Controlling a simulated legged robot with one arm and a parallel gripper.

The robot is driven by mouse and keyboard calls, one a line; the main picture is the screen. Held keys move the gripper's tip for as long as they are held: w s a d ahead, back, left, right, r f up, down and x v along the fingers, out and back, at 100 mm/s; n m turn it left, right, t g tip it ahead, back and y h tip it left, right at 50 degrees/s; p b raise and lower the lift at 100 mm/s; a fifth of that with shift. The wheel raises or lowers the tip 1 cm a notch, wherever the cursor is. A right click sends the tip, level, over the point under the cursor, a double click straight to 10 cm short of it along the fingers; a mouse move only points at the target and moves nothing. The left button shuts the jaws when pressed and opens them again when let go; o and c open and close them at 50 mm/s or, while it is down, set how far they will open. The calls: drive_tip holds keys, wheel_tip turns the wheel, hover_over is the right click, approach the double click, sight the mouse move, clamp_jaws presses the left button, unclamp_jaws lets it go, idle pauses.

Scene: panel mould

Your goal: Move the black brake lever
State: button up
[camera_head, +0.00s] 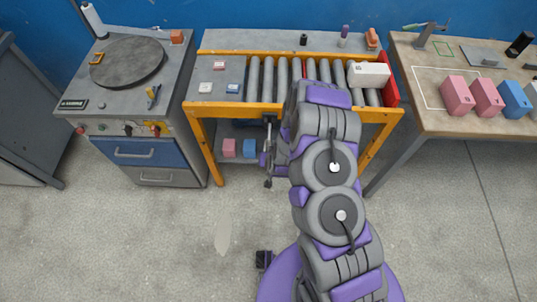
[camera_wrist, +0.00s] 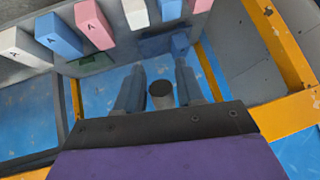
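The black brake lever (camera_head: 268,121) hangs at the front orange rail of the roller conveyor, left of my arm. Its lower part is hard to make out against my gripper. My gripper (camera_head: 267,165) is small in the head view, just below the rail. In the wrist view my gripper (camera_wrist: 160,72) has its two fingers apart. A short grey cylinder with a dark round end (camera_wrist: 161,90) shows between them, probably the lever's end. I cannot tell whether the fingers touch it.
The roller conveyor (camera_head: 254,79) carries a white box (camera_head: 369,74) by a red end plate (camera_head: 390,92). Pink and blue blocks lie on its lower shelf (camera_head: 229,147). A machine cabinet (camera_head: 137,153) stands left, a workbench (camera_head: 432,66) with several boxes right.

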drive_tip(key=shift+o, duration=0.9)
drive_tip(key=shift+w+a, duration=0.1)
drive_tip(key=shift+r, duration=0.1)
drive_tip(key=shift+s+d+r, duration=0.2)
drive_tip(key=shift+r, duration=0.25)
drive_tip(key=p+v, duration=1.6)
drive_tip(key=shift+s+a, duration=0.15)
drive_tip(key=shift+s, duration=0.1)
drive_tip(key=shift+p, duration=0.3)
